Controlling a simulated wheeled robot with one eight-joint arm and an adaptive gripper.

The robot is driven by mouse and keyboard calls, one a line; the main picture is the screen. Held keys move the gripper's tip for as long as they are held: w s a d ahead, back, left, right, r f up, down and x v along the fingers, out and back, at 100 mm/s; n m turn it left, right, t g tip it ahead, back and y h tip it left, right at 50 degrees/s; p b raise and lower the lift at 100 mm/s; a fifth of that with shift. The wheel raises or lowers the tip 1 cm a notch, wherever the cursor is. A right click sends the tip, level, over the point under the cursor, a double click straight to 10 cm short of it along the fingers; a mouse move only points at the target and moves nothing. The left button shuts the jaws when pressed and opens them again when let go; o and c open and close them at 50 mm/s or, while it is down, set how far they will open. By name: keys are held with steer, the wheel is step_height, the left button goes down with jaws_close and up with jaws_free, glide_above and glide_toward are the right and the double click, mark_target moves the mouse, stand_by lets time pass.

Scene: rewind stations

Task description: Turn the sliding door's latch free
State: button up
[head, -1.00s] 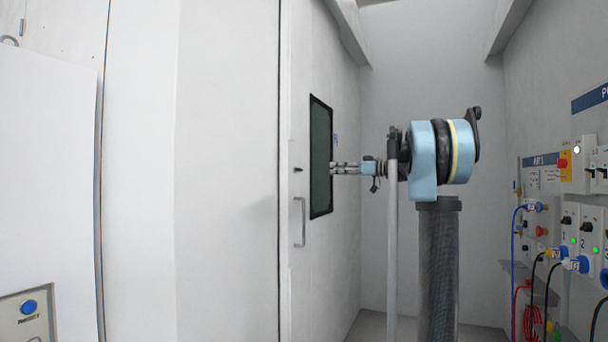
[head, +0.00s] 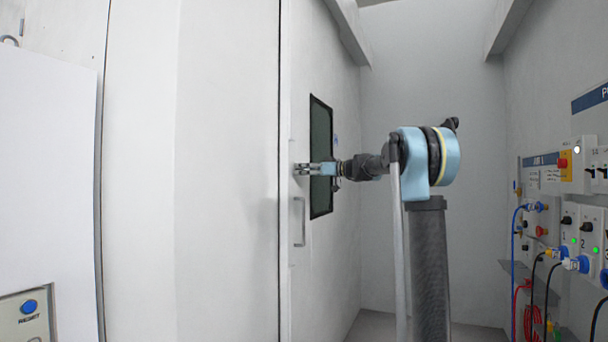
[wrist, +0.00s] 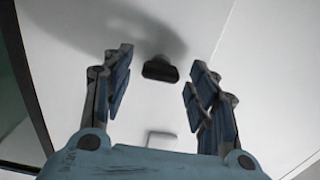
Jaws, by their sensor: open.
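The sliding door (head: 330,270) is a pale panel with a dark window (head: 321,150) and a grey bar handle (head: 299,222). The latch (wrist: 160,69) is a small dark knob on the door, ahead of my gripper and between the lines of its two fingers in the wrist view. My gripper (head: 302,169) is close to the door, above the bar handle, and covers the latch in the head view. In the wrist view my gripper (wrist: 160,92) is open, with its blue-padded fingers apart and nothing between them. Contact with the latch does not show.
A light block (wrist: 161,140), likely the bar handle's end, shows below the latch in the wrist view. A panel of switches, plugs and hanging cables (head: 580,235) lines the right wall. A white cabinet with a blue reset button (head: 29,306) stands at left.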

steer(key=shift+w+a, duration=0.1)
steer(key=shift+a, duration=0.15)
steer(key=c, duration=1.1)
steer(key=shift+o, duration=0.2)
steer(key=shift+d, duration=0.1)
steer(key=shift+m, duration=0.3)
steer(key=shift+w+f+m, duration=0.1)
steer(key=shift+m, duration=4.2)
steer(key=shift+w+f+m, duration=0.1)
steer(key=shift+m, duration=4.2)
steer(key=shift+s, duration=0.1)
